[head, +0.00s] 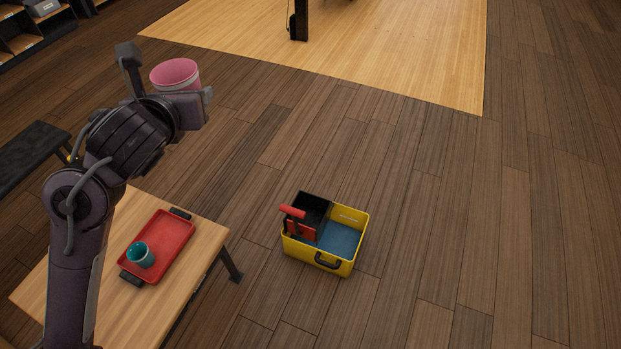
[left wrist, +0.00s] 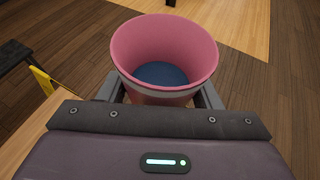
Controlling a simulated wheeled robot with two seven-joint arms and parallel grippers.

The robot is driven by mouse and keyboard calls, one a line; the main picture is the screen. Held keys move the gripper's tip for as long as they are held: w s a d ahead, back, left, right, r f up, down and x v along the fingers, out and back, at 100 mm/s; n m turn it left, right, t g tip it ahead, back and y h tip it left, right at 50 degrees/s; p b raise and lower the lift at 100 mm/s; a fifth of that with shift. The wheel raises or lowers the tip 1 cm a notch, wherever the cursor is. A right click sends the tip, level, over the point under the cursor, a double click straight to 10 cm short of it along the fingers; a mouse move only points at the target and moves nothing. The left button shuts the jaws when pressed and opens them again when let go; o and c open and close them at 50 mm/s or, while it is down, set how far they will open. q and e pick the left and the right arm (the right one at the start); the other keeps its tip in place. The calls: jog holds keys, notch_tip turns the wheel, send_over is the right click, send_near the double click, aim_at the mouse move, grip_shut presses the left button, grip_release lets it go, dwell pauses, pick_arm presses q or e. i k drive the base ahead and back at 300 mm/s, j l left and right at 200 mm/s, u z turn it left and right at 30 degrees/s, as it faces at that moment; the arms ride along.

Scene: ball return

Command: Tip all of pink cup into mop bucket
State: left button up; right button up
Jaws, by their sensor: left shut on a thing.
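The pink cup (head: 176,74) is held upright in my left gripper (head: 182,98), high above the floor beyond the low table. In the left wrist view the cup (left wrist: 163,48) sits between the two fingers, and dark blue contents show at its bottom. The yellow mop bucket (head: 335,262) stands on the floor to the right of the table, with blue inside and a black wringer with a red handle at its left side. The cup is up and to the left of the bucket in the head view, apart from it. My right gripper is not in view.
A wooden table (head: 207,226) at lower left bears a red tray (head: 170,243) with a teal cup (head: 141,254) on it. A dark bench (head: 28,150) stands at the left edge. The floor around the bucket is clear.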

aim_at(340, 230)
jog(key=i+l, duration=0.4)
jog(key=i, duration=0.15)
jog(key=i+l+z, duration=0.1)
jog(key=i+l, duration=0.35)
jog(key=i, duration=0.1)
